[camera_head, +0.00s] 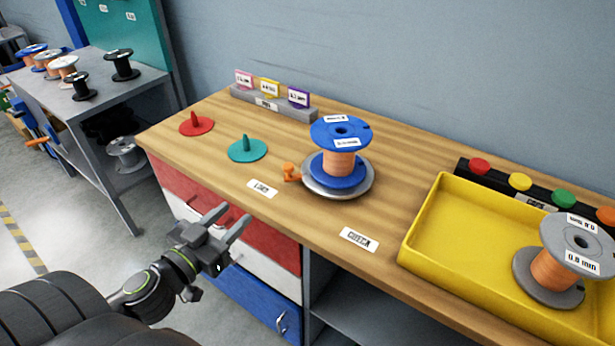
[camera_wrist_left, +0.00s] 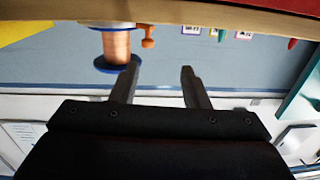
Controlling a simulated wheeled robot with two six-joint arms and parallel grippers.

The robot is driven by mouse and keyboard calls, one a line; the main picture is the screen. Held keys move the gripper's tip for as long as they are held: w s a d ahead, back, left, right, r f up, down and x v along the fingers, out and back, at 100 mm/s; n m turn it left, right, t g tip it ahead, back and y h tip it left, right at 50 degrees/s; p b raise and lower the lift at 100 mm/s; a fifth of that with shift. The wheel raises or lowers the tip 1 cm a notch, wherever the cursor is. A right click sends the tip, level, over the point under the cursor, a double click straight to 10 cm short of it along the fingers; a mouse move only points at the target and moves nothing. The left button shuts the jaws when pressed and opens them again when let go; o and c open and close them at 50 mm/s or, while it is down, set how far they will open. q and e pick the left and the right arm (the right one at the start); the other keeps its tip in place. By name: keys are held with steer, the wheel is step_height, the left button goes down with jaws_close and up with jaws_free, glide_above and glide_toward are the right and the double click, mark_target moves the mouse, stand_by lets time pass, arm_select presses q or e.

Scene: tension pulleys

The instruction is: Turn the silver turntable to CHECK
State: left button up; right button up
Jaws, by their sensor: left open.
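The silver turntable (camera_head: 359,188) is a round disc on the wooden bench. A blue-flanged spool (camera_head: 340,134) wound with copper wire stands upright on it. An orange knob (camera_head: 291,172) sticks out at the turntable's left side, towards the LOAD label (camera_head: 262,188). The other front label (camera_head: 358,239) is to the right and is hard to read. My left gripper (camera_head: 234,219) is open and empty, in front of the bench edge and left of the turntable. In the left wrist view the spool (camera_wrist_left: 117,46) and orange knob (camera_wrist_left: 148,37) appear beyond the open fingers (camera_wrist_left: 158,72). My right gripper is not in view.
A yellow tray (camera_head: 447,209) with a grey spool (camera_head: 553,272) stands at the right. A red peg base (camera_head: 196,125) and a teal peg base (camera_head: 248,150) stand left of the turntable. A grey card holder (camera_head: 275,106) is behind. The bench front between the labels is clear.

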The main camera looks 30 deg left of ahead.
mark_target(285, 170)
arm_select(q)
steer(key=shift+h, duration=0.4)
steer(key=w+d+b, duration=0.1)
steer(key=w, duration=0.4)
steer(key=w+r+b, duration=0.1)
steer(key=w, duration=0.4)
steer(key=w+d+b, duration=0.1)
steer(key=w+b, duration=0.1)
steer(key=w, duration=0.4)
steer(key=shift+d+r, duration=0.25)
steer(key=shift+d, duration=0.1)
steer(key=shift+w, duration=0.6)
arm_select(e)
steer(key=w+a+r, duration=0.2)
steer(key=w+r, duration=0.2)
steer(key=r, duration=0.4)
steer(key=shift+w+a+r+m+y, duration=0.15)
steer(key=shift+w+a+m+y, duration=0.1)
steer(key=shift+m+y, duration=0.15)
arm_select(q)
jaws_close()
